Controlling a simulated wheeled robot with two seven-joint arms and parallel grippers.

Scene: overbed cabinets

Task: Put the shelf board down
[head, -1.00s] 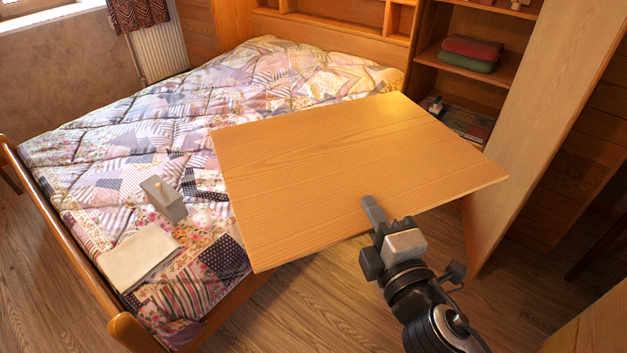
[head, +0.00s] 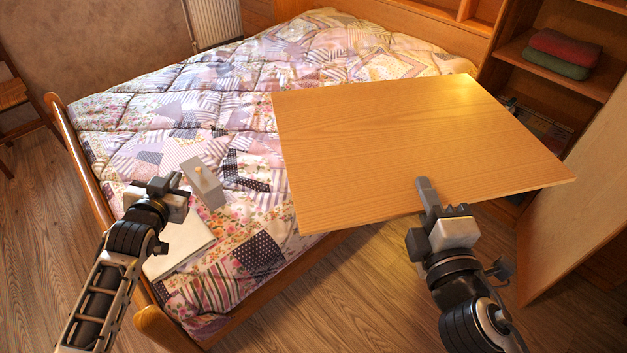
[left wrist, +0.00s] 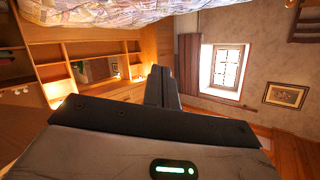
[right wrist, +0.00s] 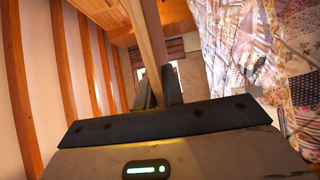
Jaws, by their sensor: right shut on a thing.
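The shelf board (head: 420,140) is a flat, light-brown wooden panel. It is held roughly level over the right side of the bed, and its near right part extends over the floor. My right gripper (head: 424,187) is shut on the board's near edge. In the right wrist view the board (right wrist: 148,40) shows edge-on between the fingers (right wrist: 160,90). I cannot tell whether the board's far part touches the quilt. My left gripper (head: 176,181) is over the bed's left foot area, apart from the board. Its fingers (left wrist: 162,88) look closed together and empty.
The bed (head: 200,110) has a patchwork quilt with free room left of the board. A grey box with a small knob (head: 204,183) and a pale flat item (head: 180,246) lie near its foot. An open cabinet with folded cloths (head: 562,52) and a leaning panel (head: 575,225) stand right.

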